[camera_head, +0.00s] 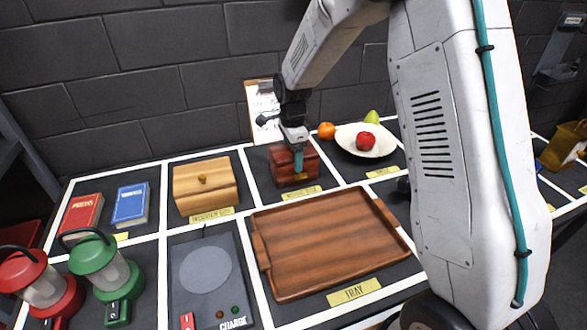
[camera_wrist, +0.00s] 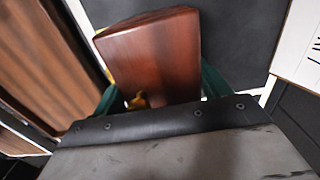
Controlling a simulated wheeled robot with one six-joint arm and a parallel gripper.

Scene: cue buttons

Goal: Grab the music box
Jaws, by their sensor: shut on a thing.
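The music box is a dark reddish-brown wooden box (camera_head: 284,169) in the back row, in the compartment right of the lighter wooden box. My gripper (camera_head: 299,158) is at this box from above, with a teal finger against its front side. In the wrist view the music box (camera_wrist: 158,58) sits between my two teal fingers (camera_wrist: 160,92), and a small brass-coloured part shows near the gripper body. My gripper is shut on it. The box appears to be at its place on the table; I cannot tell if it is lifted.
A wooden tray (camera_head: 328,285) lies in front. A light wooden box (camera_head: 204,186) stands left, with red (camera_head: 81,216) and blue (camera_head: 131,204) books beyond. A white plate (camera_head: 380,148) with fruit is right. Lanterns (camera_head: 101,270) and a charger pad (camera_head: 205,268) are front left. A clipboard (camera_head: 262,110) leans behind.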

